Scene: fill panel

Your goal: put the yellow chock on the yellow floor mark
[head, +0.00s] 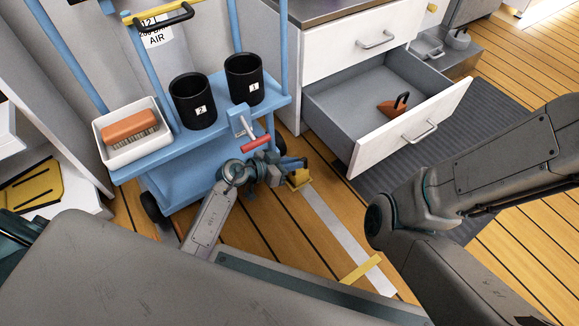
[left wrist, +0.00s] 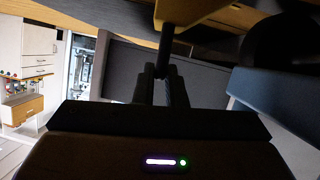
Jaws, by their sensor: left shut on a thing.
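The yellow chock (head: 299,180) is low by the cart's right side, partly hidden by my left gripper (head: 291,166). The left gripper is shut on it. In the left wrist view, the fingers (left wrist: 165,82) close on a dark upright part below a yellow-brown block (left wrist: 188,10); that view is dark. I cannot tell whether the chock touches the floor. The yellow floor mark (head: 362,269) lies nearer to me and to the right, crossing a pale floor strip. My right arm shows at the right, but its gripper is out of view.
A blue cart (head: 190,155) holds black cups (head: 193,101) and a white tray (head: 133,150) with a brush. An open drawer (head: 376,112) holds an orange chock (head: 393,106). A dark ribbed mat (head: 480,125) lies at right. The pale strip (head: 335,228) between chock and mark looks clear.

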